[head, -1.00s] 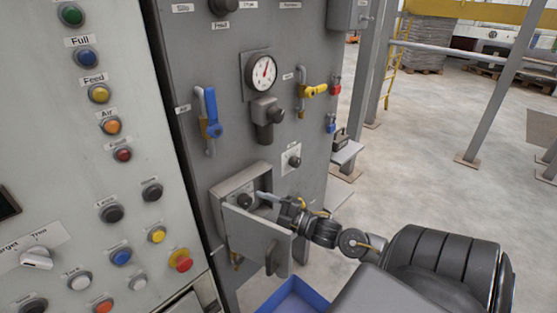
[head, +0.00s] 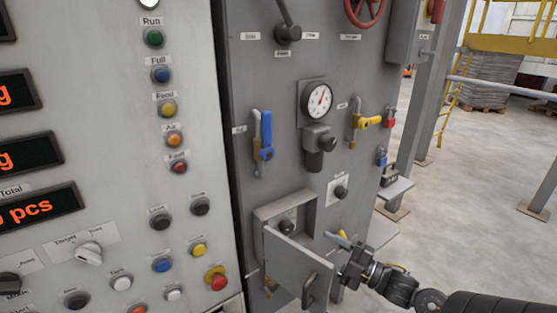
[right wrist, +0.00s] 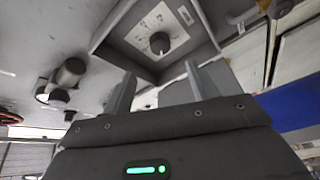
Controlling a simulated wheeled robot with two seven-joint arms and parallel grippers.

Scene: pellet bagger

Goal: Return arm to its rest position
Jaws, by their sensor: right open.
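My right gripper (head: 346,242) is in the head view at the lower right, in front of the grey machine panel and to the right of the open box door (head: 297,264). In the right wrist view its two fingers (right wrist: 158,92) are apart with nothing between them. Beyond the fingertips, that view shows the open recessed box with a dark round knob (right wrist: 159,43) on a pale plate. The same knob (head: 287,227) shows inside the box in the head view. No touch between fingers and knob shows. My left gripper is not in view.
The box door stands swung out beside my right gripper. A button panel (head: 110,150) fills the left. Open floor (head: 480,220) lies to the right.

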